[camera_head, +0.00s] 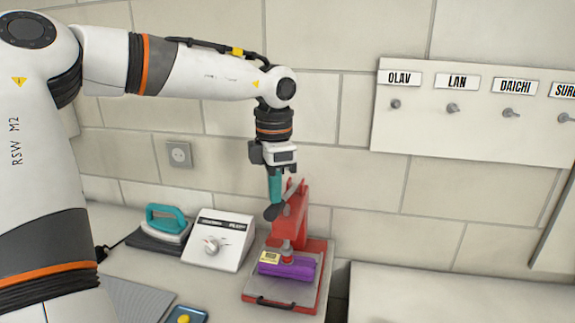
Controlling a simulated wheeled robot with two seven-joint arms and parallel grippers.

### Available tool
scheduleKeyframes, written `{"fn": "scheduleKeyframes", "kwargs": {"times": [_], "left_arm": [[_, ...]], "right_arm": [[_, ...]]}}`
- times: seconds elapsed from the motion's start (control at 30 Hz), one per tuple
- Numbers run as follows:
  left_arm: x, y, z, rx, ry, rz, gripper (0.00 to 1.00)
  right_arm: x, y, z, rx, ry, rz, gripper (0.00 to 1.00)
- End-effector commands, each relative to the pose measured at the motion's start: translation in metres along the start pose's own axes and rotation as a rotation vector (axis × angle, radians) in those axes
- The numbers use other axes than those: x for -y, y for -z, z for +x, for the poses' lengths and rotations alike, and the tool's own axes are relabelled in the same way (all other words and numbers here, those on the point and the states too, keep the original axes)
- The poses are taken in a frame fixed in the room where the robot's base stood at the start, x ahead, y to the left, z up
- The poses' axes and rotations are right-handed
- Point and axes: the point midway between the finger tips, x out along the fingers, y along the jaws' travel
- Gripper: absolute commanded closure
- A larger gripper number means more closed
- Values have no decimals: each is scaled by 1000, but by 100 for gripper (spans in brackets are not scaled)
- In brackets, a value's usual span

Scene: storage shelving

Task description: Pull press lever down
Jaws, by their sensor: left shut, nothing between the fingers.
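A red press (306,218) stands on the counter against the block wall, with a red base tray with a dark front handle. Its lever (290,205) is a grey bar that slants down to the left from the top of the press and ends in a dark grip (271,212). A purple block (290,267) with a yellow label lies on the base under the press head. My left gripper (275,199) points down with its teal fingers shut and empty. Its tips are right at the dark grip in the picture; I cannot tell whether they touch it. My right gripper is not in view.
A white control box (220,240) with a knob and a teal iron (166,222) stand left of the press. A blue tray (187,315) lies at the front. A name board with hooks (470,110) hangs on the right wall. A white surface (440,295) is bare at right.

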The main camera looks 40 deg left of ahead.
Motion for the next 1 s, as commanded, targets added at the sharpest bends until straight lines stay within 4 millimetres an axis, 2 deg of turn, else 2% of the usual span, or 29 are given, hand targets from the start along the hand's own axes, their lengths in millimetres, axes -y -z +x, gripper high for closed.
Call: {"fn": "scheduleKeyframes", "kwargs": {"times": [0.03,1.0], "left_arm": [[0,0,-10,1,-1,0,100],[0,0,-107,-1,1,1,100]], "right_arm": [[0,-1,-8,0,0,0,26],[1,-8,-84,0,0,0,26]]}}
